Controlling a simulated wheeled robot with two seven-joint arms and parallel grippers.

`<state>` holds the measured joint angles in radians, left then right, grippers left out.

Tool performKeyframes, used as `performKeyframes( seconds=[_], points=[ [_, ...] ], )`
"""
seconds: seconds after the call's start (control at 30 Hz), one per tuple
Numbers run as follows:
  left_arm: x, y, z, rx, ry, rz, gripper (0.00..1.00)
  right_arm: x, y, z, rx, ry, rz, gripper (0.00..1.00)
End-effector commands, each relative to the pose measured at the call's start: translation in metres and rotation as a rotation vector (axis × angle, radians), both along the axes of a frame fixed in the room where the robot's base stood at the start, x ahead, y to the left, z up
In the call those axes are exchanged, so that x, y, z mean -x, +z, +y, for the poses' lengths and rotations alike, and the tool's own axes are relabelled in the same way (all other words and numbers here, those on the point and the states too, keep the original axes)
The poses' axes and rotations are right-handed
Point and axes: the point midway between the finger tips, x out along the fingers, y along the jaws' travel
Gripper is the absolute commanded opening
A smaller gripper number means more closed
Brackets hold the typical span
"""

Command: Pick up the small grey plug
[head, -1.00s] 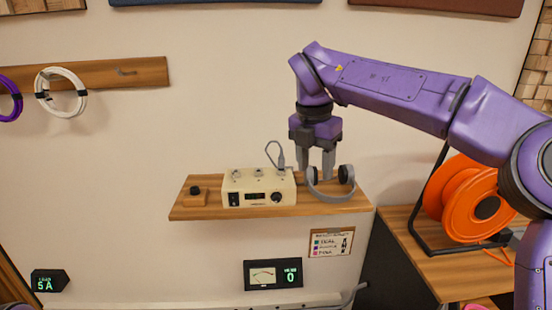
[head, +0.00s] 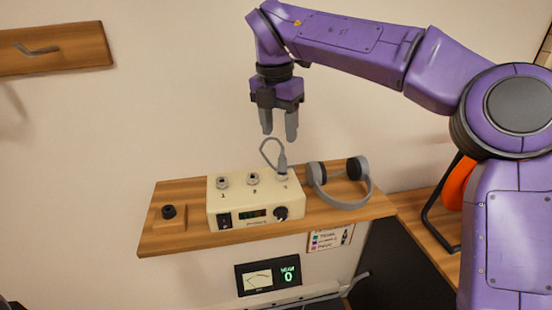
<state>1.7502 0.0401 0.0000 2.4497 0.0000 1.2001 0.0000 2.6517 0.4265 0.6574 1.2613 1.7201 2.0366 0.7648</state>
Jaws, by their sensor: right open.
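The small grey plug (head: 282,164) stands upright in the rightmost of three sockets on top of a cream amp box (head: 252,204). A thin grey cable loops from the plug up and to the left. My right gripper (head: 279,136) is open and empty, pointing down. Its fingertips show just above the plug and its cable loop, apart from the plug as far as I can tell. My left gripper is not in view.
Grey headphones (head: 343,190) lie right of the amp on the wooden shelf (head: 190,238). A block with a black knob (head: 169,213) sits at its left. A meter panel (head: 268,276) is below.

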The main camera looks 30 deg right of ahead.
Motion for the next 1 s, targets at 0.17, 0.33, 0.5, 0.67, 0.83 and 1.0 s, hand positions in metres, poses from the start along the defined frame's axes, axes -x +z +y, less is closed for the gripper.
performKeyframes(
  seconds=[0.17,0.33,0.5,0.67,0.83,1.0],
  points=[
    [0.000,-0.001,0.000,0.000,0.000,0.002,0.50,-0.002,-0.034,-0.003,-0.001,0.005,0.005,0.52],
    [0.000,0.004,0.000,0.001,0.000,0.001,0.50,-0.005,-0.052,-0.006,-0.001,0.004,0.005,0.52],
    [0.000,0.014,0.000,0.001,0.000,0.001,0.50,-0.009,-0.082,-0.012,-0.001,0.004,0.005,0.52],
    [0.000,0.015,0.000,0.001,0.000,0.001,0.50,-0.010,-0.098,-0.015,-0.001,0.000,0.002,0.52],
    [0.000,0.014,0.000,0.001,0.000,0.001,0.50,-0.010,-0.098,-0.015,0.000,0.000,0.001,0.52],
    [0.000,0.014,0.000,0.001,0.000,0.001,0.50,-0.010,-0.098,-0.015,0.000,0.000,0.001,0.00]
  ],
)
